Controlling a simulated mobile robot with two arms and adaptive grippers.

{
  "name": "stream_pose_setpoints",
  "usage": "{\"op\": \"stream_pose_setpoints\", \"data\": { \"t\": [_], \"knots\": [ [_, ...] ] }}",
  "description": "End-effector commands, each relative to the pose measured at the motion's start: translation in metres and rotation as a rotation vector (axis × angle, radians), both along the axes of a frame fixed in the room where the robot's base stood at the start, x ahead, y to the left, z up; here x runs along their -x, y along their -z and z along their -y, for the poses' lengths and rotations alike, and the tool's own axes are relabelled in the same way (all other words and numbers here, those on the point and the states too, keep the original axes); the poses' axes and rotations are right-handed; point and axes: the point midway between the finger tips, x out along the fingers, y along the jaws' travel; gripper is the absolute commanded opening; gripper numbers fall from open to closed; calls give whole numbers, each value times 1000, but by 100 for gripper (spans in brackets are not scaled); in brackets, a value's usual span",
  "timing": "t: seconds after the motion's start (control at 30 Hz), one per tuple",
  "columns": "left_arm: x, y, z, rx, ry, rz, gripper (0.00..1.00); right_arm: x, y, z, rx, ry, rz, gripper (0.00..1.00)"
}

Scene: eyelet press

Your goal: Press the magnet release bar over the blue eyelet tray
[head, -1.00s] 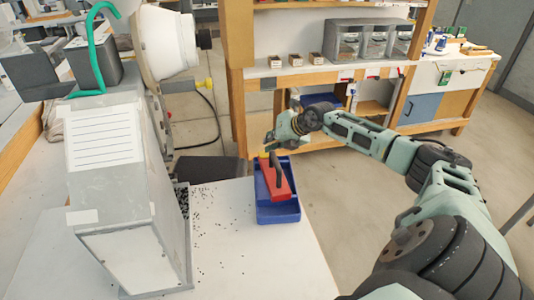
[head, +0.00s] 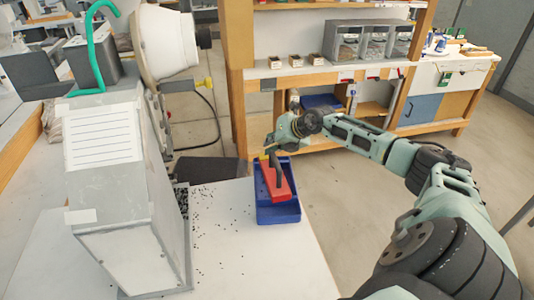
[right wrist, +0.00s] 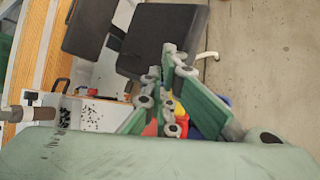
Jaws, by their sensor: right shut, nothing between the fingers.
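The blue eyelet tray (head: 279,216) sits at the right edge of the white table. A red magnet (head: 281,192) with a dark upright handle (head: 277,168) is over the tray; whether it touches the tray I cannot tell. A small yellow part (head: 263,156), likely the release bar, shows at its far left end. My right gripper (head: 268,147) is shut and empty, just above the yellow part; contact is not clear. In the right wrist view, its fingers (right wrist: 163,78) partly hide the red, yellow and blue parts. My left gripper is out of view.
A grey press housing (head: 120,190) stands on the table to the left, with small dark eyelets scattered beside it. A wooden shelf bench (head: 330,75) stands behind. Open floor lies right of the table.

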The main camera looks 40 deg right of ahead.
Motion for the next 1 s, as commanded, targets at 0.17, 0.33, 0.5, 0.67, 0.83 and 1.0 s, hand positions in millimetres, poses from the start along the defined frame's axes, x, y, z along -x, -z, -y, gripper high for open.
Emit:
{"op": "stream_pose_setpoints", "data": {
  "t": [0.17,0.33,0.5,0.67,0.83,1.0],
  "knots": [
    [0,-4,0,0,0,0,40,1,-3,0,-1,-1,-3,0],
    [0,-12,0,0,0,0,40,1,-14,0,-1,-1,-3,0],
    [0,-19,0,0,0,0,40,0,-23,0,0,-1,-2,0],
    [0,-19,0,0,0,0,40,0,-24,0,0,-1,-2,0],
    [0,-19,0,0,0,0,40,0,-24,0,0,-1,-1,0],
    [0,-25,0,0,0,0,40,0,-31,0,0,0,0,0]
  ]
}}
